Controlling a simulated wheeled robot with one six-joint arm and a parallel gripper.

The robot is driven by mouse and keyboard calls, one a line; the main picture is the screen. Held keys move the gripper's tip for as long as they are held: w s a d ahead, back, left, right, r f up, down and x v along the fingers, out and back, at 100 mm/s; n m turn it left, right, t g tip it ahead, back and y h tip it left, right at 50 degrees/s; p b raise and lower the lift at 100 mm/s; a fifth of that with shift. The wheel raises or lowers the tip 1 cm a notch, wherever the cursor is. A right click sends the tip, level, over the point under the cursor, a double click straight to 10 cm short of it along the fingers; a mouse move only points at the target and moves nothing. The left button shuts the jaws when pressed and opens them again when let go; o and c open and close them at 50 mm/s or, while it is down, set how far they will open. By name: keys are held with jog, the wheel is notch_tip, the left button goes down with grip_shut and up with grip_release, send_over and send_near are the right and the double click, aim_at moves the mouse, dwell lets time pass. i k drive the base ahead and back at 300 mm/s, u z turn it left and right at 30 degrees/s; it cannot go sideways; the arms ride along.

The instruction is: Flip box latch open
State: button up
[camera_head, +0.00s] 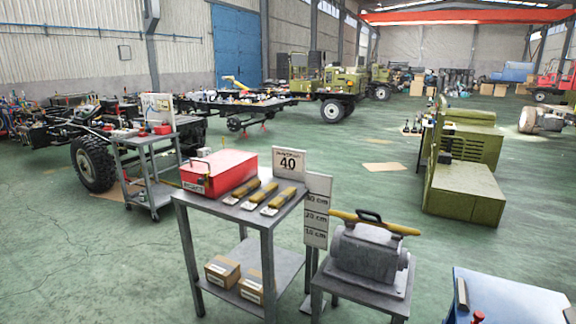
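A red box (218,172) with a flat lid sits closed at the left end of a grey metal table (262,221). A small wire-like or metal part (198,165) shows on its left side, and a pale label is on its near face. The latch is too small to make out clearly. A grey case-like unit (368,256) with a black handle on top stands on a lower stand to the right; I cannot tell whether it has a latch. My gripper is not in view.
Several yellow-brown tools (262,195) lie beside the red box. A sign reading 40 (289,163) stands behind them. Two cartons (223,271) rest on the lower shelf. Green floor (100,265) is open at left.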

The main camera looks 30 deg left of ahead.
aim_at(200, 181)
jog(key=z, duration=0.3)
jog(key=k, duration=0.35)
jog(key=u, duration=1.55)
jog(key=i, duration=0.6)
jog(key=u, duration=0.7)
jog(key=i, duration=0.75)
jog(key=z, duration=0.4)
jog(key=i, duration=0.85)
jog(key=z, duration=0.55)
